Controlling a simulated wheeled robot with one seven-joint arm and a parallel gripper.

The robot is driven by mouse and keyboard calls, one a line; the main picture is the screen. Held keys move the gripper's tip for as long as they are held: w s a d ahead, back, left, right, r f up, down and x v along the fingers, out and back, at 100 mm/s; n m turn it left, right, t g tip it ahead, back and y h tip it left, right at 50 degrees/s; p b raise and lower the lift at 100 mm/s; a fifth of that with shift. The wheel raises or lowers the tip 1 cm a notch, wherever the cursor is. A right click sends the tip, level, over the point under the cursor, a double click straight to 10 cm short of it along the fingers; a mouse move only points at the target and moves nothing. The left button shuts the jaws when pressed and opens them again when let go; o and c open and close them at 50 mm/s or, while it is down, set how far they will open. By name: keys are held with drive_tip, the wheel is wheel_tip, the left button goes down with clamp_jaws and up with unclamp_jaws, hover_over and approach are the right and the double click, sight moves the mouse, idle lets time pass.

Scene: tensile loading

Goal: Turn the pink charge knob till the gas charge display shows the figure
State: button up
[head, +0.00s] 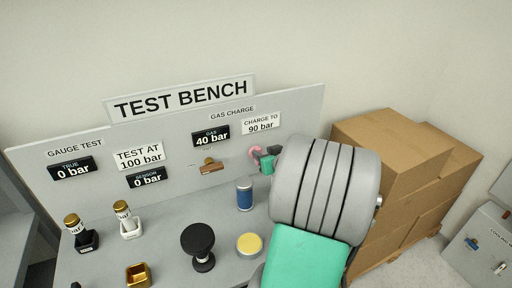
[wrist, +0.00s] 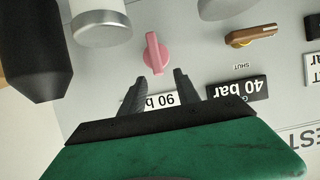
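The pink charge knob (wrist: 155,53) is on the grey panel. In the wrist view it lies just beyond my open gripper (wrist: 158,77), in line with the gap between the two fingertips, with no clear contact. In the head view the pink knob (head: 255,152) is partly hidden by my gripper (head: 267,162). The gas charge display (head: 211,136) reads 40 bar. The white sign (head: 261,123) reads "Charge to 90 bar". Both also show upside down in the wrist view, the display (wrist: 237,88) and the partly covered sign (wrist: 160,99).
A brown-handled valve (head: 211,167) is on the panel beside the knob, with a "SHUT" label near it in the wrist view. A blue cylinder (head: 244,197), a yellow-topped disc (head: 249,244) and a black knob (head: 199,243) stand on the bench. Cardboard boxes (head: 400,165) are at right.

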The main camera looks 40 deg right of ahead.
sight(259, 150)
drive_tip(key=p+x, duration=0.1)
drive_tip(key=x, duration=0.3)
drive_tip(key=shift+w+d+f, duration=0.2)
drive_tip(key=shift+w+d, duration=0.05)
drive_tip(key=shift+d, duration=0.05)
drive_tip(key=shift+c, duration=0.4)
clamp_jaws()
